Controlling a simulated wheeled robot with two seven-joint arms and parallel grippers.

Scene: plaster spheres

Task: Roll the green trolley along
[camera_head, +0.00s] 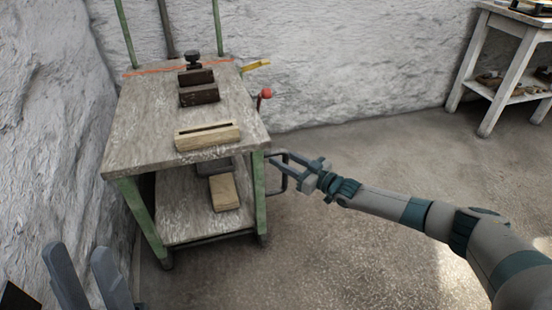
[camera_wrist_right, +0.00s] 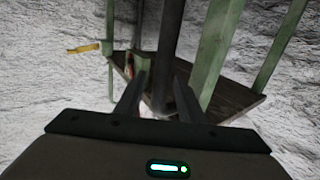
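The green trolley (camera_head: 259,190) stands at the left against the plaster wall, with green posts, a worn wooden top and a lower shelf. A dark bar handle (camera_head: 286,186) sticks out from its right side. My right gripper (camera_head: 287,162) is at this handle, its fingers spread. In the right wrist view a dark upright bar (camera_wrist_right: 167,55) stands between the fingertips (camera_wrist_right: 160,82), with a gap showing, so the fingers look open around it. My left gripper (camera_head: 80,265) is open and empty at the lower left, away from the trolley.
On the trolley top lie a slotted wooden block (camera_head: 207,137) and a dark brown block (camera_head: 199,94). A lighter block (camera_head: 224,192) lies on the lower shelf. A pale table (camera_head: 500,65) stands at the back right. The floor (camera_head: 370,150) between is clear.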

